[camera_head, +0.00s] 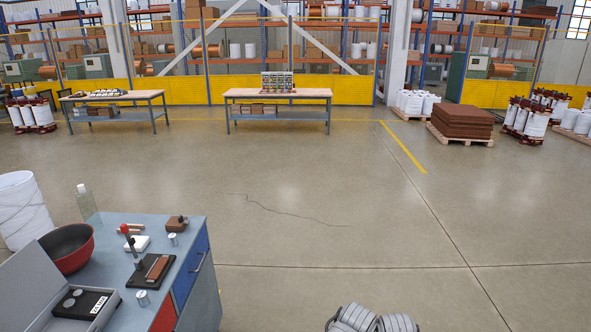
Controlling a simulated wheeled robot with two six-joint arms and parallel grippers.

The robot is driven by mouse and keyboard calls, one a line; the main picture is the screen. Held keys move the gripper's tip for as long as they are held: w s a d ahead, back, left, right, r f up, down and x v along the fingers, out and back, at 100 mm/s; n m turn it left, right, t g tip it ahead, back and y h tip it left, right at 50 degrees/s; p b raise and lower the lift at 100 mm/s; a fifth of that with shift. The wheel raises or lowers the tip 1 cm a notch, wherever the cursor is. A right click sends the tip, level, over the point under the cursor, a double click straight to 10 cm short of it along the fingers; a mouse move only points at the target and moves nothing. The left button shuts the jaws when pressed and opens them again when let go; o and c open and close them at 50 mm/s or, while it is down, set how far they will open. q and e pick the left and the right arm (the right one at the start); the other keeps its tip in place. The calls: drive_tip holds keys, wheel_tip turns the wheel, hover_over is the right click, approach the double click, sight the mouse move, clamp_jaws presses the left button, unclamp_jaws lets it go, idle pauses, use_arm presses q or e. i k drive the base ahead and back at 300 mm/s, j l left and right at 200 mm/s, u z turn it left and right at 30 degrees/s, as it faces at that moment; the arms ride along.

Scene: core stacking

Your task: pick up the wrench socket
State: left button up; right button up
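Two small silver cylinders that look like sockets stand on the blue-grey top of the workbench (190,222) at lower left. One cylinder (173,239) is near the bench's right edge, in front of a small brown block with a dark knob. The other cylinder (142,298) is closer to me, in front of the black-based lever device. They are too small to tell for certain which is the wrench socket. Neither of my grippers can be made out in this view.
The bench also holds a red bowl (66,248), a grey open case (40,290), a clear bottle (86,202) and a lever device (152,268). A white bin (22,210) stands beyond it. Open floor lies to the right. Two tables (278,93) (115,97) stand far back.

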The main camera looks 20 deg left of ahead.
sight(142, 297)
drive_tip(key=i+u, duration=0.15)
drive_tip(key=u, duration=0.25)
drive_tip(key=i+j+u, duration=0.1)
drive_tip(key=u, duration=0.35)
drive_tip(key=i+u, duration=0.15)
drive_tip(key=u, duration=0.25)
drive_tip(key=i+l+u, duration=0.15)
drive_tip(key=u, duration=0.25)
drive_tip(key=i+l+u, duration=0.1)
drive_tip(key=u, duration=0.35)
drive_tip(key=i+l+u, duration=0.2)
drive_tip(key=u, duration=0.2)
drive_tip(key=i+l+u, duration=0.25)
drive_tip(key=u, duration=0.15)
drive_tip(key=i, duration=0.05)
